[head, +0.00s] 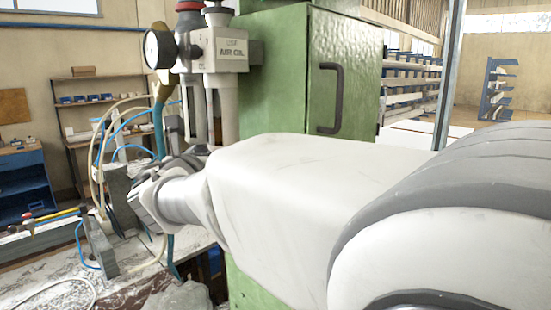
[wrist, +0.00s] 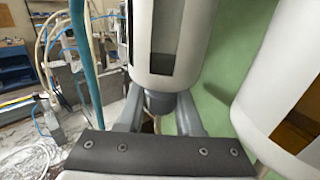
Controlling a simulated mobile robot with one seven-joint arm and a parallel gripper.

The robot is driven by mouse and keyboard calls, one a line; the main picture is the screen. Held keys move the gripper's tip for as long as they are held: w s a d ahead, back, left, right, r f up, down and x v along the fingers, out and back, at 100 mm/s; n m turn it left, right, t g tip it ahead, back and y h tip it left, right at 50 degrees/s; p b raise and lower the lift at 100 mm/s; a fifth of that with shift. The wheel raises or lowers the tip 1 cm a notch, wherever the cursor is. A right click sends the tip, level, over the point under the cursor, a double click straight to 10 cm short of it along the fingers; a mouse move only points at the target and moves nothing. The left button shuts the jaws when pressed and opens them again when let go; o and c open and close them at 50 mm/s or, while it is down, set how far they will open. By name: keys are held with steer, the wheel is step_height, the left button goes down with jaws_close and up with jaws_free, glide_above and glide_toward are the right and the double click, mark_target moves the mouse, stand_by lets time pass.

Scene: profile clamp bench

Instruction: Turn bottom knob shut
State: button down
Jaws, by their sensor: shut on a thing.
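The bottom knob (wrist: 161,101) is a dark grey collar under a pale bowl with a slot window (wrist: 172,45) in the wrist view. My gripper (wrist: 157,112) has one finger on each side of this knob and is shut on it. The knob's lower part is hidden behind the gripper's dark edge. In the head view the air unit (head: 220,50) hangs on the green cabinet, with two pale bowls below it. There my gripper (head: 165,180) is at the foot of the bowls, and the knob is hidden.
A second pale bowl (wrist: 285,85) stands close on the right in the wrist view. A teal hose (wrist: 84,60) runs down close on the left. A round gauge (head: 158,48) and the green cabinet (head: 285,75) are near my arm. Hoses and clamps crowd the bench at left.

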stand_by(0.3)
steer(key=c, duration=0.6)
jaws_free()
steer(key=shift+s, duration=0.1)
steer(key=s, duration=0.5)
steer(key=s+d+b, duration=0.1)
steer(key=s, duration=0.5)
steer(key=s+b, duration=0.1)
steer(key=s, duration=0.5)
steer(key=shift+s+d, duration=0.1)
steer(key=shift+d, duration=0.1)
